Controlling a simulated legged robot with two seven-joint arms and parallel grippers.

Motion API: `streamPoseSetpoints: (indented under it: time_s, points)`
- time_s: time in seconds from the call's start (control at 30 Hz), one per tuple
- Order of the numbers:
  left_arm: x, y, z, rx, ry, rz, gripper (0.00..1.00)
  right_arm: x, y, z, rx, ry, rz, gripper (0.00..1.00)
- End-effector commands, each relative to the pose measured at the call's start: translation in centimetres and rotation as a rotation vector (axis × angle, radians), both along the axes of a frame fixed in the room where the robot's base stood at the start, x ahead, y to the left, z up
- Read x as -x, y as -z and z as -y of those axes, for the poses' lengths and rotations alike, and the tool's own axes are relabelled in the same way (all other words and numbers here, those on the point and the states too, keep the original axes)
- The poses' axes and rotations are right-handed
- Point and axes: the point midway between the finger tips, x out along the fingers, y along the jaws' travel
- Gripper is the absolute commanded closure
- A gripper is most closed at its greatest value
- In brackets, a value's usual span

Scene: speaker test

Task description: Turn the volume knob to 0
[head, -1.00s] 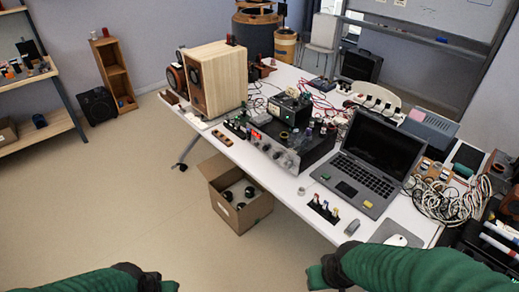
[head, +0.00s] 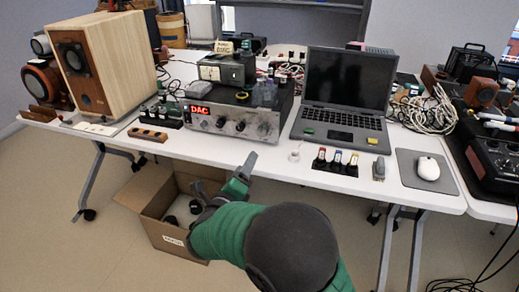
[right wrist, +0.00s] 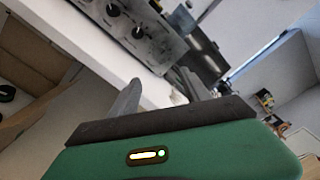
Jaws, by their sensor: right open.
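The silver-fronted amplifier (head: 235,120) with a red lit "DAC" display stands near the table's front edge. Its front panel has several round knobs, among them dark ones (head: 240,127); I cannot read which one is the volume knob. In the right wrist view the panel (right wrist: 150,25) and a dark knob (right wrist: 137,32) show at the top, beyond the fingers. My right gripper (head: 226,177) is open and empty, in front of and below the table's front edge in the head view, apart from the amplifier. It also shows in the right wrist view (right wrist: 160,90). My left gripper is out of view.
A laptop (head: 345,85) stands right of the amplifier and a wooden speaker (head: 105,65) to its left. A wooden block with holes (head: 148,135) lies before it. An open cardboard box (head: 150,195) sits on the floor below.

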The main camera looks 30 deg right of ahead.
Motion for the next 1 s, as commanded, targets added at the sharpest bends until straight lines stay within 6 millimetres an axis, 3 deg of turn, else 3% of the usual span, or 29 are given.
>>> streamPoseSetpoints:
  time_s: [0.6,1.0]
  points:
    - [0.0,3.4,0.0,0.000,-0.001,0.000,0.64,-9.5,0.0,10.6,0.009,-0.003,-0.006,0.45]
    - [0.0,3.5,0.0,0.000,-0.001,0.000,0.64,-10.6,-0.3,11.8,0.009,-0.005,-0.007,0.45]
